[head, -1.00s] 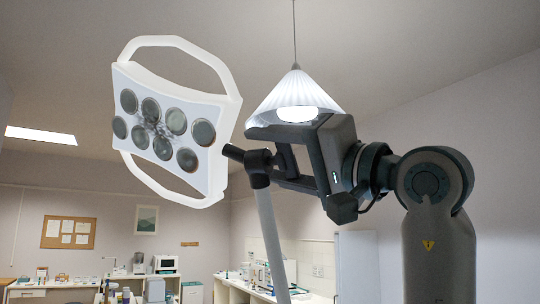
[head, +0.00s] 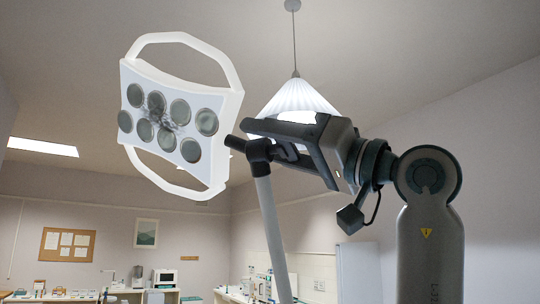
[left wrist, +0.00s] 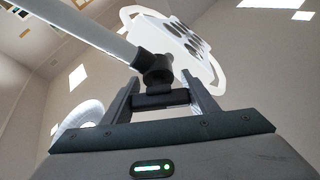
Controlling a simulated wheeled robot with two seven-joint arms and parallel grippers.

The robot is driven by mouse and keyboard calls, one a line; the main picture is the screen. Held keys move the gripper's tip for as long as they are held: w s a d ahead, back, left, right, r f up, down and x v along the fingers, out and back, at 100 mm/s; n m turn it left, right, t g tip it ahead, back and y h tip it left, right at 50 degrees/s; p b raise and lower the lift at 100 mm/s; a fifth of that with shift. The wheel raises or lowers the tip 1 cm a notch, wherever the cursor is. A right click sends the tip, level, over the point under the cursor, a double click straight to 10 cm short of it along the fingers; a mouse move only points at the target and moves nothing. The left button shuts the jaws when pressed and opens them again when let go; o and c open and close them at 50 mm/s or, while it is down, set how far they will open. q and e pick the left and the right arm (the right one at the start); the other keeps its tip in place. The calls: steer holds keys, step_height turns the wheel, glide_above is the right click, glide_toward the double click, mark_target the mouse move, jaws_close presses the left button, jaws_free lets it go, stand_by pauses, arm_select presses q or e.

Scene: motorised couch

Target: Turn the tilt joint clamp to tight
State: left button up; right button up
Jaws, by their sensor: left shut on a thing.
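The exam lamp has a white head (head: 172,112) with several round lenses and a curved handle above and below. A grey pole (head: 272,230) rises to a dark tilt joint (head: 257,150) behind the head. The dark clamp handle (head: 290,153) sticks out from the joint towards the right. My left gripper (head: 272,143) reaches in from the right and is shut on this handle. In the left wrist view the dark crosspiece of the clamp (left wrist: 160,100) sits between the two fingers, just below the joint (left wrist: 157,68). My right gripper is not in view.
A lit pleated pendant shade (head: 300,95) hangs behind my gripper. Counters with equipment, a noticeboard (head: 67,244) and a framed picture (head: 146,233) are far back. The air left of the lamp head is clear.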

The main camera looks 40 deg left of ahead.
arm_select(q)
steer(key=shift+s+n+g+b, duration=0.2)
steer(key=shift+n+g, duration=0.45)
steer(key=shift+n, duration=0.6)
steer(key=shift+s+n+g+b, duration=0.1)
steer(key=shift+n+g+b, duration=0.2)
steer(key=shift+n+g, duration=0.65)
steer(key=shift+n, duration=0.5)
steer(key=o, duration=1)
steer(key=shift+o, duration=0.2)
steer(key=shift+w+d, duration=0.1)
steer(key=shift+w+d+f+b, duration=0.1)
steer(key=shift+d+f+b, duration=0.25)
steer(key=shift+d, duration=0.1)
steer(key=b+v, duration=0.6)
steer(key=v, duration=1)
steer(key=shift+d+r, duration=0.25)
